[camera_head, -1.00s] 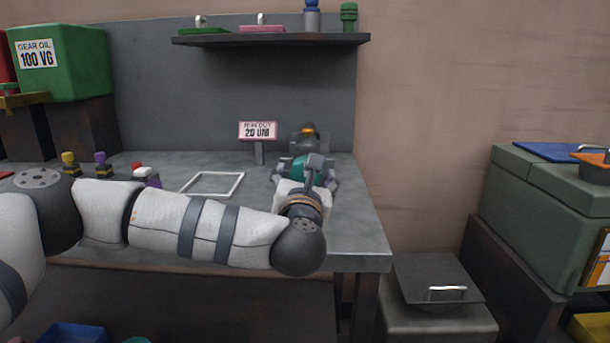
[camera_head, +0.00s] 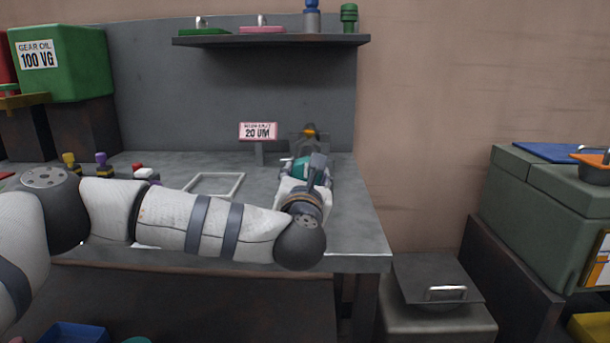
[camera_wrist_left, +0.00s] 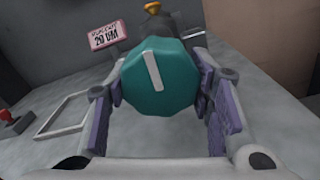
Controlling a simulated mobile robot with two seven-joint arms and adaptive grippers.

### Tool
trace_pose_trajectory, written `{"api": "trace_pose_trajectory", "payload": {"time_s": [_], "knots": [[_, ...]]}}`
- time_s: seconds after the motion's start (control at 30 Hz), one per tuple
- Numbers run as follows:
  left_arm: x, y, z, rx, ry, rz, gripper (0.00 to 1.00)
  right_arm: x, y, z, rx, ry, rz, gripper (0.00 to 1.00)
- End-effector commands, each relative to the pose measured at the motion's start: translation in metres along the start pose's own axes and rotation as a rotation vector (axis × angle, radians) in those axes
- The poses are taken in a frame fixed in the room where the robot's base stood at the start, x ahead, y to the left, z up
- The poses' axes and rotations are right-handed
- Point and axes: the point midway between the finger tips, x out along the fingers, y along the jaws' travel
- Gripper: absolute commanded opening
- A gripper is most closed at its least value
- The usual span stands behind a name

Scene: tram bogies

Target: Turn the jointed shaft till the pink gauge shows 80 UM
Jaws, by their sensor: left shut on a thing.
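The pink gauge (camera_head: 258,131) stands on a post at the back of the bench and reads 20 UM. It also reads 20 UM in the left wrist view (camera_wrist_left: 108,35). A teal faceted knob (camera_wrist_left: 160,78) with a white line mark, seemingly the end of the jointed shaft, faces the wrist camera. In the head view the knob (camera_head: 301,168) is partly hidden by my wrist. My left gripper (camera_wrist_left: 162,108) has its purple-padded fingers on both sides of the knob and is shut on it. The dark housing (camera_head: 306,143) with an orange top stands behind. My right gripper is not in view.
A white square frame (camera_head: 213,185) lies flat on the bench (camera_head: 355,215) left of my gripper. Small yellow, purple and red-topped items stand further left. A shelf (camera_head: 270,41) hangs above. The bench's right end is clear.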

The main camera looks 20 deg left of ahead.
Motion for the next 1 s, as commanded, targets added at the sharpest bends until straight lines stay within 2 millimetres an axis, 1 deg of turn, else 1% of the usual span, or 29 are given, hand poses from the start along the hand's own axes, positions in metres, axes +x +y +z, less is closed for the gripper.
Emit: {"api": "trace_pose_trajectory", "payload": {"time_s": [0.03,0.17,0.6,0.8,1.0], "knots": [[0.0,0.001,0.003,0.023,-0.002,0.002,0.2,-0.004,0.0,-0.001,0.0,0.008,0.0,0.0],[0.0,0.003,0.005,0.112,-0.003,0.003,0.2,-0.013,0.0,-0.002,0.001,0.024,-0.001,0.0],[-0.001,0.005,0.007,0.523,-0.005,0.005,0.2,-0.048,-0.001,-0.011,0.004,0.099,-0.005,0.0],[0.0,0.005,0.007,0.695,-0.004,0.005,0.2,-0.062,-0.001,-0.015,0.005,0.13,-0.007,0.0],[0.0,0.005,0.006,0.832,-0.004,0.005,0.2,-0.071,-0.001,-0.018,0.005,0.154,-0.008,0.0]]}}
